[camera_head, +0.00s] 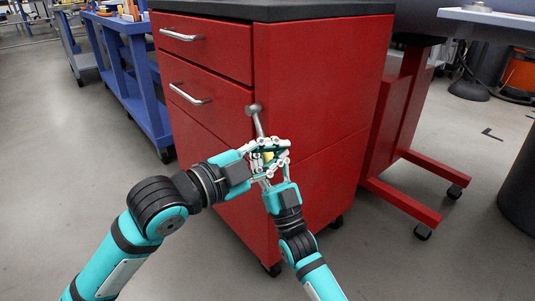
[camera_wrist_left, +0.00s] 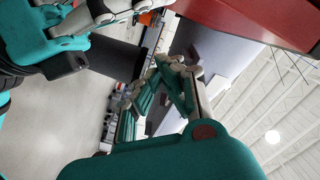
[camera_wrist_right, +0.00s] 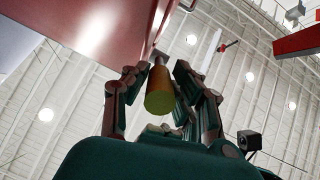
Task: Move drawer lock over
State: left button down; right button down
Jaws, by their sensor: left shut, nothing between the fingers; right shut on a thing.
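The drawer lock (camera_head: 254,111) is a grey bar with a round end at the front corner edge of the red cabinet (camera_head: 318,80). Its yellow handle (camera_wrist_right: 159,100) lies between my right fingers in the right wrist view. My right gripper (camera_wrist_right: 160,76) is shut on this handle; in the head view it comes up from below. My left gripper (camera_head: 257,156) is shut and empty, close beside the right one and overlapping it in the head view. Its closed fingers show in the left wrist view (camera_wrist_left: 178,72). The fingers partly hide the handle in the head view.
The cabinet has drawers with silver handles (camera_head: 190,94) and a dark top (camera_head: 270,8). A blue workbench (camera_head: 133,85) stands at the back left. A red-legged stand (camera_head: 405,130) is at the right. The grey floor at the left is clear.

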aim_at(267, 155)
pick_arm(q)
jog(key=shift+w+a+f, duration=0.3)
jog(key=shift+w+f, duration=0.35)
jog(key=shift+w, duration=0.15)
jog(key=shift+w+a+f, duration=0.25)
jog(key=shift+w+f, duration=0.35)
jog(key=shift+w, duration=0.15)
